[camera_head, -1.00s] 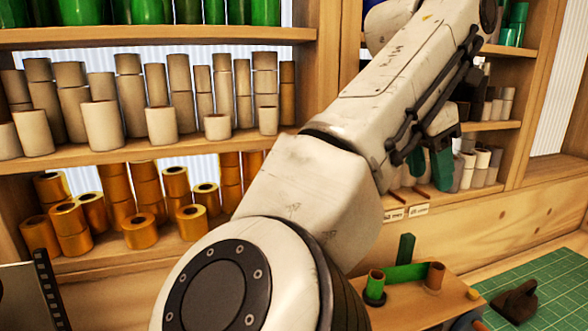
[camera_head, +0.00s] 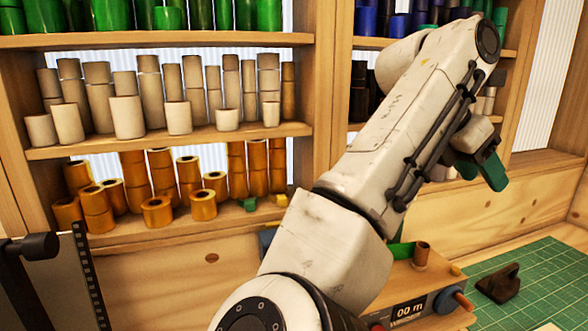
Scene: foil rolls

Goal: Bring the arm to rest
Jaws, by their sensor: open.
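My gripper (camera_head: 480,170) is in the right half of the head view, at the end of my white arm. Its two green fingers stand apart with nothing seen between them. It hangs in front of the right shelf bay, above the bench, apart from the green cutting mat (camera_head: 555,262). My arm reaches from the bottom middle up to the right, bends at the top and comes down to the gripper. It hides part of the shelves and of the wooden counter device (camera_head: 400,292).
Left shelves hold green rolls (camera_head: 247,14), tan rolls (camera_head: 128,117) and gold rolls (camera_head: 157,211). Blue rolls (camera_head: 397,24) stand at the top right. A dark wedge-shaped object (camera_head: 498,284) lies on the mat. A dark frame (camera_head: 84,270) stands at the lower left. Much of the mat is clear.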

